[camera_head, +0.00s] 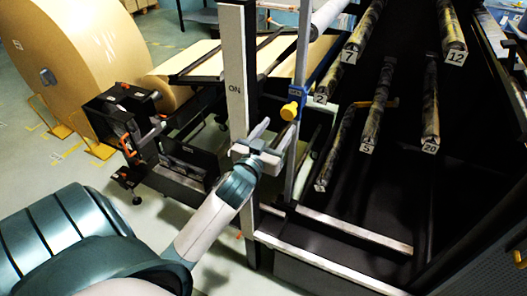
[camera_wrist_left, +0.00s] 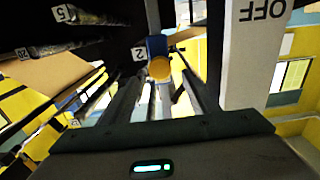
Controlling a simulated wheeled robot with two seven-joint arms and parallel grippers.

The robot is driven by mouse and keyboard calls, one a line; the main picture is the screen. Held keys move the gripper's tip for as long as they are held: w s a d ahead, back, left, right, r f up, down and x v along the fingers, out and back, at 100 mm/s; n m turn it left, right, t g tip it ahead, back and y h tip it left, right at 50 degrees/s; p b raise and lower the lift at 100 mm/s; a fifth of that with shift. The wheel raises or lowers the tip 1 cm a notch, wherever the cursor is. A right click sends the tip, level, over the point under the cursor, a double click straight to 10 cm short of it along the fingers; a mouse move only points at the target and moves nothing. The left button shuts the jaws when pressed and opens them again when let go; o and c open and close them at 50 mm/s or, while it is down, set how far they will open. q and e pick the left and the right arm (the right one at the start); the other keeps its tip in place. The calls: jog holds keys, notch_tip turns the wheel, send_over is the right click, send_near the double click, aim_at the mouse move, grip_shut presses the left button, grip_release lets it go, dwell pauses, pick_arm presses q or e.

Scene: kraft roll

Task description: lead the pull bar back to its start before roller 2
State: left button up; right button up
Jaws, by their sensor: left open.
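A blue block (camera_head: 296,93) with a round yellow knob (camera_head: 289,111) sits on a grey upright rail beside roller 2 (camera_head: 320,98); it appears to be the end of the pull bar. My left gripper (camera_head: 275,132) is open just below and in front of the knob. In the left wrist view the knob (camera_wrist_left: 159,68) and the blue block (camera_wrist_left: 157,47) show beyond and between my two fingers, with nothing held. The number 2 plate (camera_wrist_left: 138,54) is upside down beside the block. The rest of the bar cannot be made out. My right gripper is out of view.
Other numbered rollers, such as roller 5 (camera_head: 372,125) and roller 7 (camera_head: 358,45), are to the right. A large kraft roll (camera_head: 85,50) stands at the left. A pale beam (camera_head: 350,232) runs low in front.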

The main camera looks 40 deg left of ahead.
pick_arm(q)
jog(key=b+v, duration=0.2)
jog(key=v, duration=0.6)
jog(key=shift+s, duration=0.25)
jog(key=shift+c, duration=0.5)
jog(key=shift+w+f, duration=0.1)
jog(key=shift+w, duration=0.1)
jog(key=c, duration=1)
jog(key=shift+w+d+f+m, duration=0.1)
jog(key=shift+w+m, duration=0.2)
jog(key=shift+m, duration=0.2)
grip_shut()
jog(key=w+d+m+y, duration=0.2)
jog(key=w+d+m, duration=0.2)
jog(key=w+m, duration=0.2)
jog(key=w+d+m+g+y, duration=0.1)
jog(key=w+d+m+y, duration=0.1)
jog(key=w+d+m, duration=0.2)
jog(key=shift+w+m+g, duration=0.3)
jog(key=shift+w+m, duration=0.8)
jog(key=shift+m, duration=1.1)
